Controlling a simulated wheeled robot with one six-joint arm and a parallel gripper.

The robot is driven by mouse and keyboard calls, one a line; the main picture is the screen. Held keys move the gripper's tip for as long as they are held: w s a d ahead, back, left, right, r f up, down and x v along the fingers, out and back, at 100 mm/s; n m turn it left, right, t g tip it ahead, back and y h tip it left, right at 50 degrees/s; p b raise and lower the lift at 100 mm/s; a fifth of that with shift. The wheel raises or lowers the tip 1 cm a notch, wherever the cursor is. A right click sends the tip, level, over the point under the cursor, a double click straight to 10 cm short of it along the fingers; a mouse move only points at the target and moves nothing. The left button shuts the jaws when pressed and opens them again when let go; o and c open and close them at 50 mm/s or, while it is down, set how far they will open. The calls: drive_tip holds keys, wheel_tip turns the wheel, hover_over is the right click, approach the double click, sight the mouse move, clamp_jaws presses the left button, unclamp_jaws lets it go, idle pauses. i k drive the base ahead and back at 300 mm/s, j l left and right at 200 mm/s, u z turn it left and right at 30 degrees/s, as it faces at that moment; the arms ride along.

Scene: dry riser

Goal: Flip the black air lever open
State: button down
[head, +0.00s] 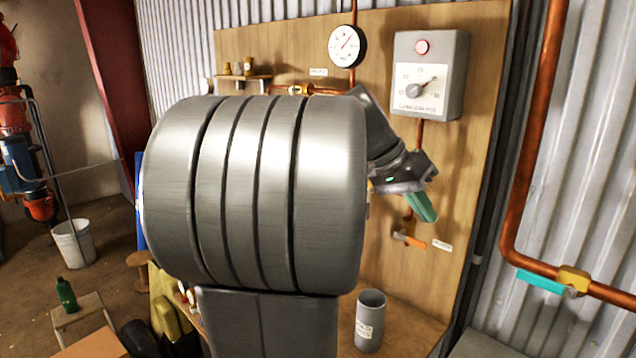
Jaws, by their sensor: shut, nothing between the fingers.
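I see no black lever in the head view; my large grey arm covers much of the board and may hide it. My gripper (422,207) shows to the right of the arm, with its green fingers together and pointing down and right. It is shut and empty, in front of the wooden board (470,110). An orange-handled valve (412,240) on a copper pipe is just below the fingertips in the picture. I cannot tell whether the fingers touch anything.
A grey control box (430,75) with a dial and a round gauge (347,46) are above my gripper. A grey cup (370,320) stands below. A copper pipe (522,180) with a teal-handled valve (540,281) runs at right. A small shelf (243,78) holds little pots.

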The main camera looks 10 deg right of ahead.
sight(371, 189)
drive_tip(key=i+j, duration=0.65)
drive_tip(key=i, duration=0.15)
